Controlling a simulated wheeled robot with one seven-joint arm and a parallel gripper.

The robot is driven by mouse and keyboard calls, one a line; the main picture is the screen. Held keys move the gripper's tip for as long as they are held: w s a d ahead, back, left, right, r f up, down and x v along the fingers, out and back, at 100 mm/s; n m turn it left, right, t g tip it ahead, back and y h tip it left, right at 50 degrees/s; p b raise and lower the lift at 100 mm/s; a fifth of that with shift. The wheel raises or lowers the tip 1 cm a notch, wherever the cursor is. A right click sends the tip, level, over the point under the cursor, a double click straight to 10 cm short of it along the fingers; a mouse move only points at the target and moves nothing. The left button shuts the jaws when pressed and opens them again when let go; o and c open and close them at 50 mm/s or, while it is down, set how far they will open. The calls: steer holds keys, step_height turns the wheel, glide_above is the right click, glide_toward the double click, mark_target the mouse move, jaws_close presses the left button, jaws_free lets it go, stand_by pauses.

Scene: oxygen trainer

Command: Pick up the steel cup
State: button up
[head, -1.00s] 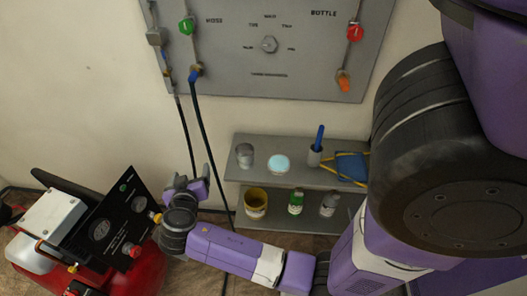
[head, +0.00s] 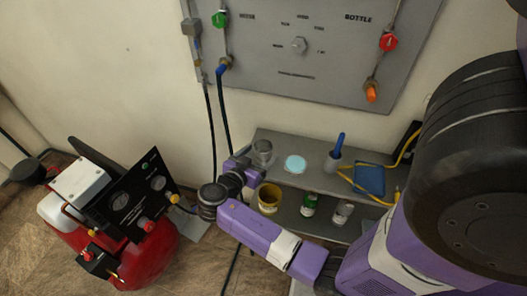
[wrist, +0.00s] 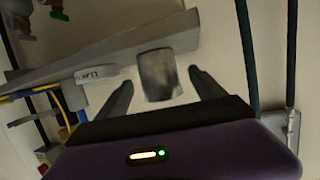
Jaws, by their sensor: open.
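The steel cup (head: 263,150) is a small grey metal cylinder at the left end of the upper grey shelf in the head view. In the wrist view the cup (wrist: 158,74) appears ahead of my gripper, in the gap between the two dark fingers. My gripper (wrist: 160,80) is open and empty, with one finger to each side of the cup's line. In the head view my gripper (head: 242,165) is at the shelf's left end, just left of the cup. I cannot tell how far the fingertips are from the cup.
The lower shelf bears a yellow cup (head: 269,197) and bottles. Hoses (head: 222,115) hang close behind my gripper. A red compressor (head: 150,255) stands left.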

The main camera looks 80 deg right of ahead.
steer(key=shift+x, duration=1.35)
steer(key=c, duration=1.5)
steer(key=shift+r, duration=0.1)
